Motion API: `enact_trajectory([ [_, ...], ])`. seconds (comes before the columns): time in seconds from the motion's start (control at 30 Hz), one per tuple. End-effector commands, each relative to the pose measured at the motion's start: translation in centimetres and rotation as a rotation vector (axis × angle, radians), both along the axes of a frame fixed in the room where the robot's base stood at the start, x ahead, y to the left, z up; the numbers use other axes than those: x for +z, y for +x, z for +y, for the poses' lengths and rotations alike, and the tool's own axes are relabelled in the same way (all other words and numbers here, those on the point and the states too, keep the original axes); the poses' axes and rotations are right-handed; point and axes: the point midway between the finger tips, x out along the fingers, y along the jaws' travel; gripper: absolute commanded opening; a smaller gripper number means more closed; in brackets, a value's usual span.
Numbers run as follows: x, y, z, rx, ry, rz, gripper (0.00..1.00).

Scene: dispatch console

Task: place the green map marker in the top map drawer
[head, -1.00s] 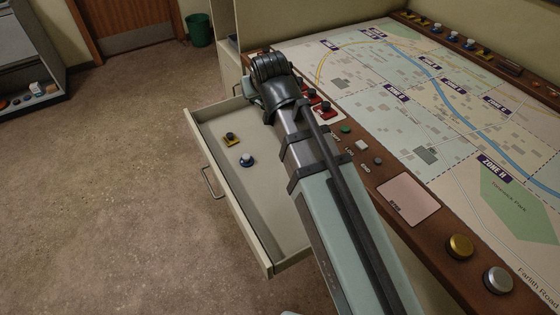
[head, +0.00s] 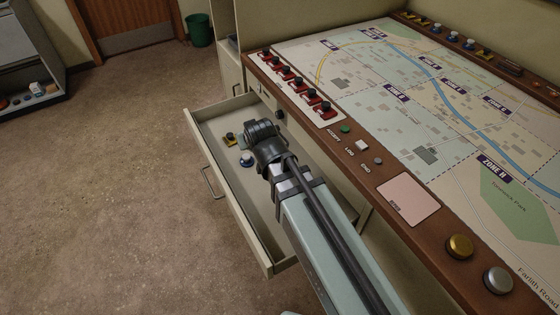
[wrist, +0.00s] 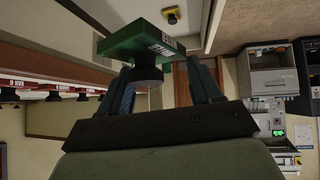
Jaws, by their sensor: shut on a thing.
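The green map marker (wrist: 140,38) shows in the wrist view, with a flat green base, a white label and a dark knob. My gripper (wrist: 155,84) is shut on it by the knob. In the head view the marker is hidden behind my wrist. The map drawer (head: 229,198) is pulled out from under the console, open at the top. My wrist is over its far half. The yellow one also shows in the wrist view (wrist: 172,14).
The console's brown wooden edge (head: 330,135) runs along the drawer's right side, with several red markers (head: 298,84) in a row. Buttons (head: 361,146) and the map (head: 440,95) lie beyond. The near part of the drawer floor looks bare, partly hidden by my arm.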

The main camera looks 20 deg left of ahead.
Motion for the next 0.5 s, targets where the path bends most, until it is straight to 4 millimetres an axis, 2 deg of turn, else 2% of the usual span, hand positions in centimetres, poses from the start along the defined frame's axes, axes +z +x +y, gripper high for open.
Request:
enact_trajectory([
  [0.03,-1.2,-0.1,0.0,0.0,-0.002,0.002,0.16],
  [0.5,-11.0,0.0,0.0,0.0,-0.002,0.002,0.16],
])
